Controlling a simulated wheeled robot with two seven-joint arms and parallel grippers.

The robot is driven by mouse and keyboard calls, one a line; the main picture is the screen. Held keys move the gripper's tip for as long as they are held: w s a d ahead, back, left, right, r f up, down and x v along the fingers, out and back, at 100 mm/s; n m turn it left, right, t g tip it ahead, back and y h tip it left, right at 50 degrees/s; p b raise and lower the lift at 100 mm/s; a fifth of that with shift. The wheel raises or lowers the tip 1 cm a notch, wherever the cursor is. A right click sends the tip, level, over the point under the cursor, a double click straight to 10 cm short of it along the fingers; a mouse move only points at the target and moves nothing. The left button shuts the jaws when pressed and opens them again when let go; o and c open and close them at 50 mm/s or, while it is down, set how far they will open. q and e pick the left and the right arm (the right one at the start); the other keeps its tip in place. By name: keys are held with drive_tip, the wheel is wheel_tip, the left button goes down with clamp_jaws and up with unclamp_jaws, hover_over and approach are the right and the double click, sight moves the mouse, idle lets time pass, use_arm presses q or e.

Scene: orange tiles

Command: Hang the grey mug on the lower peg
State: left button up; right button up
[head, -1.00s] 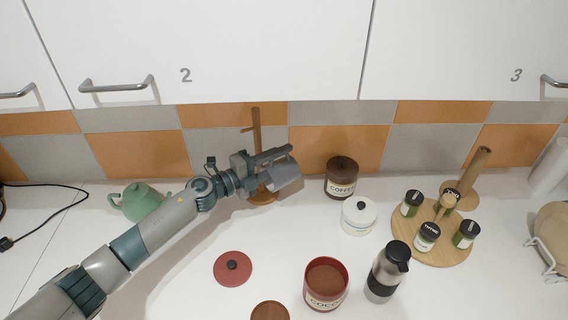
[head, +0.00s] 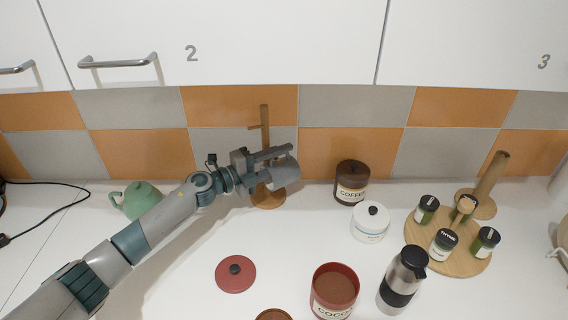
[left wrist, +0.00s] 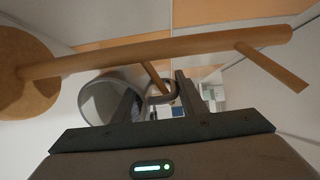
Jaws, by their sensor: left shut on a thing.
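The grey mug (head: 285,174) is held in the air by my left gripper (head: 272,157), beside the wooden mug stand (head: 265,135). In the left wrist view the mug (left wrist: 103,97) sits left of the fingers, with its handle between them. The stand's post (left wrist: 190,45) runs across that view, with its round base at left. The lower peg (left wrist: 151,76) points toward the mug's handle and overlaps it in the picture; I cannot tell whether it is through the loop. The upper peg (left wrist: 268,65) is bare. My right gripper is out of view.
A green teapot (head: 138,199) stands left, behind my arm. A coffee canister (head: 351,182), a white lidded jar (head: 370,222), an open cocoa canister (head: 334,292), a red lid (head: 235,273) and a flask (head: 402,280) stand right and front. Cupboards (head: 230,40) hang above.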

use_arm(q)
drive_tip(key=shift+w+a+f+b, duration=0.2)
drive_tip(key=shift+f+b, duration=0.1)
drive_tip(key=shift+b, duration=0.05)
drive_tip(key=shift+a+f, duration=0.15)
idle(0.3)
drive_tip(key=o, duration=1.5)
drive_tip(key=shift+w+f, duration=0.15)
drive_tip(key=shift+w, duration=0.05)
drive_tip(key=shift+w+a, duration=0.1)
drive_tip(key=shift+w, duration=0.05)
drive_tip(key=shift+s+d, duration=0.2)
